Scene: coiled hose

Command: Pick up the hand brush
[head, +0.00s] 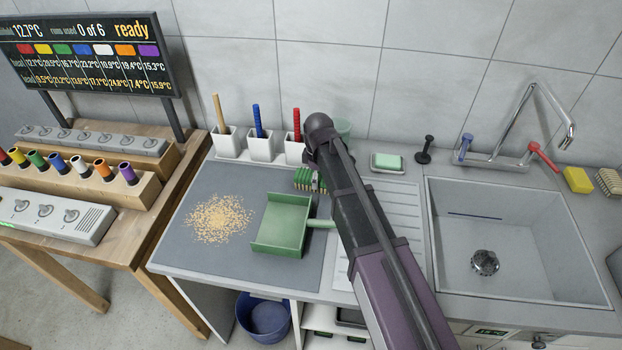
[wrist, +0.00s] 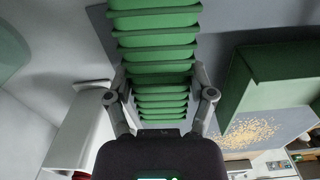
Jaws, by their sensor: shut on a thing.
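The hand brush (head: 306,180) is green with pale bristle tufts. In the head view it shows only in part, at the back of the grey mat behind the dustpan, beside my dark arm. In the wrist view the brush (wrist: 155,45) is a green ribbed shape running between the fingers. My gripper (wrist: 160,88) is shut on it, one finger on each side. In the head view my arm hides the fingers and part of the brush. I cannot tell whether the brush touches the mat.
A green dustpan (head: 282,226) lies in front of the brush, its handle pointing right. Crumbs (head: 220,218) lie on the mat (head: 200,260) to its left. White cups with coloured handles (head: 262,146) stand behind. A soap dish (head: 387,163) and sink (head: 520,240) are to the right.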

